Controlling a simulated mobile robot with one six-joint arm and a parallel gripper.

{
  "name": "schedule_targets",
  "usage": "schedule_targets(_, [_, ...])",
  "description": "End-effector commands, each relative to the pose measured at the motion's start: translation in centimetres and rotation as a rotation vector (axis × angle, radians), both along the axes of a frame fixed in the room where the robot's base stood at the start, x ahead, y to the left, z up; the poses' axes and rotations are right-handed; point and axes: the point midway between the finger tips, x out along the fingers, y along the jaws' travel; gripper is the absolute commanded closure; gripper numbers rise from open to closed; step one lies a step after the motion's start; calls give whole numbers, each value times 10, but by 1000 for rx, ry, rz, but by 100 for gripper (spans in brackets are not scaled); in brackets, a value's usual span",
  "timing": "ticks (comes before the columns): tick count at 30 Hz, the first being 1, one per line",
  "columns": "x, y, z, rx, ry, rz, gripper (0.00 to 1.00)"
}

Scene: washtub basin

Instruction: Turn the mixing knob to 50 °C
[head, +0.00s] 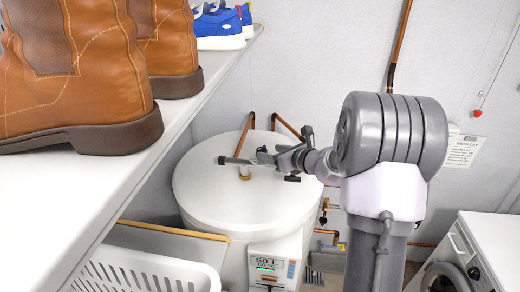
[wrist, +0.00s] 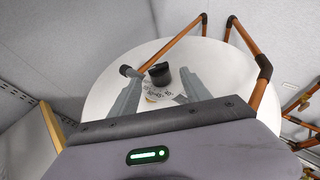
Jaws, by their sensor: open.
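The mixing knob (wrist: 159,73) is a black knob above a pale dial with dark marks, in the wrist view. The marks are too small to read, so I cannot tell the knob's setting. My gripper (wrist: 158,80) is open, with one grey finger on each side of the knob in that view. Gaps show between fingers and knob; I cannot tell how deep the fingers reach. In the head view my gripper (head: 246,158) is over the round white tank's top (head: 215,195). I cannot make out the knob there.
A white shelf (head: 60,200) with brown boots (head: 75,75) and blue shoes (head: 222,28) is at left. A white basket (head: 140,272) and a washing machine (head: 475,255) stand low.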

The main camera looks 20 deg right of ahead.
Motion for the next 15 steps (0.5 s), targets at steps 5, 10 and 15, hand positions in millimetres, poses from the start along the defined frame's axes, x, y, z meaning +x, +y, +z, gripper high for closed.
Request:
schedule_targets(5, [35,8,-15,0,1,2,44])
schedule_targets(10, [53,11,-21,-1,0,1,44])
schedule_targets(15, [56,11,-23,-1,0,0,44])
